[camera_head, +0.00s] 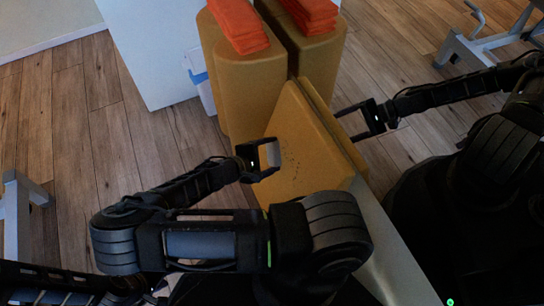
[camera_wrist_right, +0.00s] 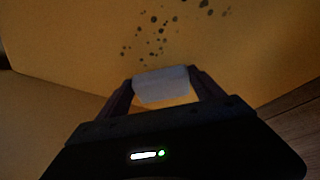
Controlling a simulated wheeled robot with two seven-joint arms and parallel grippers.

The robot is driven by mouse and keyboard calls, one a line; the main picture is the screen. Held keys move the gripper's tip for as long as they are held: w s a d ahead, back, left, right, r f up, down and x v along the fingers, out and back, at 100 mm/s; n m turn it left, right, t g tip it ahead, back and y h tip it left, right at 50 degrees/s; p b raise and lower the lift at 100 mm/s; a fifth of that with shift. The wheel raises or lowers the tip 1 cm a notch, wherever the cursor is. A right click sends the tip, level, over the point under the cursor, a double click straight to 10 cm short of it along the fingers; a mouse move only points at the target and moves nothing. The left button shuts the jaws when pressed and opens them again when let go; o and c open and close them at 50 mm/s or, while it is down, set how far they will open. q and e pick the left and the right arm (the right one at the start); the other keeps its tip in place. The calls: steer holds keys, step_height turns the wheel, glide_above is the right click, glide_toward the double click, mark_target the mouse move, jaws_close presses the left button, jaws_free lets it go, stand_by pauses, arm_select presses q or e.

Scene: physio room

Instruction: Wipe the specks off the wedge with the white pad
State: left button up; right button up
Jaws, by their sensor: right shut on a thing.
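The wedge (camera_head: 305,150) is a tan padded block with a sloping face, in the middle of the head view. Dark specks (camera_head: 290,158) are scattered on its left face; specks (camera_wrist_right: 160,35) also show on the tan surface in the right wrist view.
Tan upright bolsters (camera_head: 250,85) with folded orange towels (camera_head: 238,25) on top stand behind the wedge. A white cabinet (camera_head: 150,50) and a white bin with blue (camera_head: 203,85) are at the back left. Wooden floor (camera_head: 75,120) is clear at left.

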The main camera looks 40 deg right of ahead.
mark_target(290, 167)
steer(key=shift+r, duration=0.1)
steer(key=shift+s+d+r+p, duration=0.15)
steer(key=shift+d+r+p, duration=0.2)
steer(key=shift+r+p, duration=0.45)
steer(key=shift+f, duration=0.1)
steer(key=shift+s, duration=0.1)
steer(key=shift+s+a+p, duration=0.25)
steer(key=shift+s, duration=0.55)
steer(key=shift+s+a+p, duration=0.25)
steer(key=shift+s, duration=0.55)
steer(key=shift+s+a+p, duration=0.3)
steer(key=shift+s+p, duration=0.05)
steer(key=shift+s, duration=0.5)
steer(key=shift+s+a, duration=0.25)
steer(key=shift+s, duration=0.5)
